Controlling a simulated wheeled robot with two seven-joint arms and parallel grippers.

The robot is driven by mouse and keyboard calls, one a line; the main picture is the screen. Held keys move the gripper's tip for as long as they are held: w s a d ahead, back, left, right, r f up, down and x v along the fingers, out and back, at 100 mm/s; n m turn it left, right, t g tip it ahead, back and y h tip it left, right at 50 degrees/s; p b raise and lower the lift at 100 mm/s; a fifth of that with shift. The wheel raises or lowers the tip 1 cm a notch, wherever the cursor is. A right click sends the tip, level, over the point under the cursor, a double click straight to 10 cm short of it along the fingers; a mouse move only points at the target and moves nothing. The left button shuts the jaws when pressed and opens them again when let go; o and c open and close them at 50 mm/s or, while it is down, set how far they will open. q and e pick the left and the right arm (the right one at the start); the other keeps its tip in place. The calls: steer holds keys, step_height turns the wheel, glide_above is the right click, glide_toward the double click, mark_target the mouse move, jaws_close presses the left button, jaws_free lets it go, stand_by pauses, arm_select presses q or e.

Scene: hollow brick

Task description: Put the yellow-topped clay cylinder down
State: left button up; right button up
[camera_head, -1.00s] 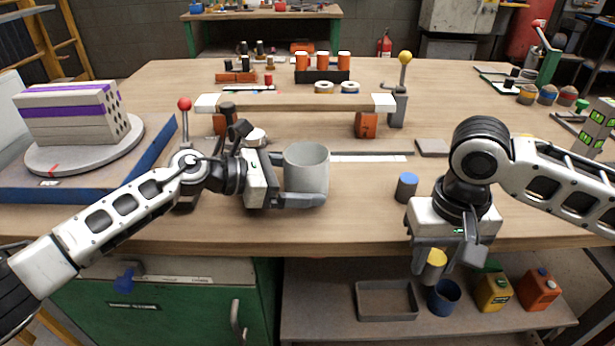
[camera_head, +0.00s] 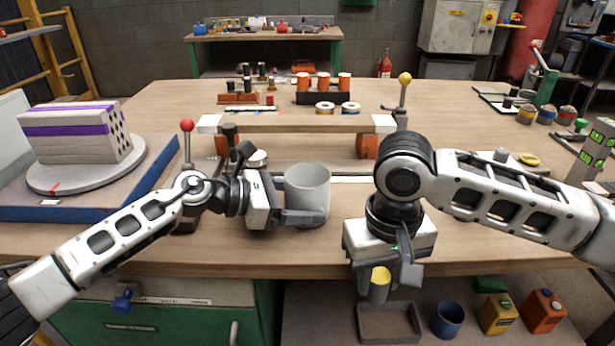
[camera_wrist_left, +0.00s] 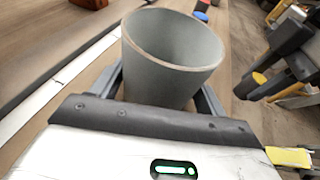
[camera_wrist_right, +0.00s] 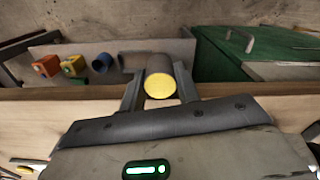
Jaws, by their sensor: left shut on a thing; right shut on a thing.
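The yellow-topped clay cylinder (camera_head: 379,285) is held by my right gripper (camera_head: 392,276), in front of the workbench's front edge in the head view. In the right wrist view its yellow top (camera_wrist_right: 160,86) faces the camera between the two fingers. My left gripper (camera_head: 306,216) is shut on a grey cup (camera_head: 308,192) over the bench near its front. In the left wrist view the cup (camera_wrist_left: 170,62) is hollow, with its open rim up, and it looks empty.
A grey tray (camera_head: 388,338), a blue cup (camera_head: 447,319), a yellow can (camera_head: 498,314) and an orange can (camera_head: 543,311) stand on the low shelf. The workbench (camera_head: 290,255) edge runs just behind the held cylinder. A plank (camera_head: 296,123) on orange blocks spans behind the grey cup.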

steer(key=a+r+n, duration=0.2)
steer(key=a, duration=0.5)
steer(key=w+a+r+n, duration=0.4)
steer(key=w+a+r, duration=0.3)
steer(key=a+r, duration=0.45)
steer(key=w+d+r+m, duration=0.6)
steer(key=d+r+m, duration=0.3)
steer(key=m, duration=0.6)
step_height(320, 180, down, 8)
steer(key=shift+a+f, duration=0.25)
steer(key=shift+a, duration=0.2)
